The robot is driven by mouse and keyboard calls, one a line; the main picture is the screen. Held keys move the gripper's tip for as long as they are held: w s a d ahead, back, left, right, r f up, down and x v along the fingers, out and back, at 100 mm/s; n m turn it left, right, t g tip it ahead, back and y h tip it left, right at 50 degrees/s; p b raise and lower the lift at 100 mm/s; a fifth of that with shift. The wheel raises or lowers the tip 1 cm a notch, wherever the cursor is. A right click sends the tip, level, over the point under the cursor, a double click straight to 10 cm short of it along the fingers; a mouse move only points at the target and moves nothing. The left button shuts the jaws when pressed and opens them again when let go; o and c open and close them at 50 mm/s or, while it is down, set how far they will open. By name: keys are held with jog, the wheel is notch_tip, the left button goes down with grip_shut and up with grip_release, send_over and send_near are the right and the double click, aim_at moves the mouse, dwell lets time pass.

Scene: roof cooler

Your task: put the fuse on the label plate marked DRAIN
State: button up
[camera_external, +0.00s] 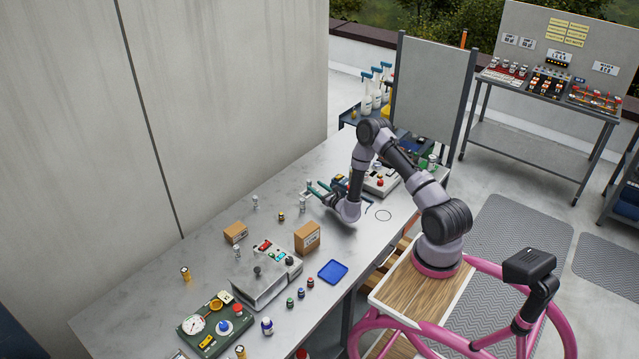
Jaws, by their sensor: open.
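My gripper (313,189) reaches left over the middle of the long grey workbench, its teal fingers apart and seemingly empty. A small silver cylinder (302,203) stands close beside the fingertips; I cannot tell whether they touch it. Another silver cylinder (255,202) and a dark, gold-banded one (281,216) stand to the left. A third silver cylinder (237,252) stands by the grey device (262,283). Which of these small parts is the fuse is too small to tell. Small red and green patches show on the grey device's rear part; no DRAIN lettering is readable anywhere.
Two cardboard boxes (307,237) (235,233) and a blue tray (333,271) are on the bench (150,300). A gauge panel (213,325) and several small bottles occupy the near end. The wall bounds the left; bare bench lies along it.

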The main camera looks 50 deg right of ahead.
jog(key=shift+s+a, duration=0.25)
jog(key=shift+s, duration=0.95)
jog(key=shift+s+a+r, duration=0.1)
jog(key=shift+s, duration=0.15)
jog(key=s+a+r+n+g+y, duration=0.1)
jog(key=a+r+n+y, duration=0.65)
jog(key=a+r, duration=0.35)
jog(key=a+r+n+g+y, duration=0.1)
jog(key=a+r+n+y, duration=0.65)
jog(key=r, duration=0.65)
jog(key=s+a+r+n+g+y, duration=0.4)
jog(key=s+a+r+g, duration=0.2)
jog(key=s+a, duration=0.1)
jog(key=s+a+r+n+g+h, duration=0.15)
jog(key=s+n+g, duration=0.3)
jog(key=s, duration=0.45)
jog(key=s+a+r+n+g+h, duration=0.1)
jog(key=s+r+n+g+h, duration=0.2)
jog(key=s+n, duration=0.5)
jog(key=s+d+r+n+t+h, duration=0.2)
jog(key=s+d+r+t+h, duration=0.2)
jog(key=s+d+h, duration=0.5)
jog(key=s+d+t, duration=0.1)
jog(key=s+d, duration=0.1)
jog(key=d, duration=0.1)
jog(key=shift+s+r, duration=0.15)
jog(key=shift+s, duration=0.2)
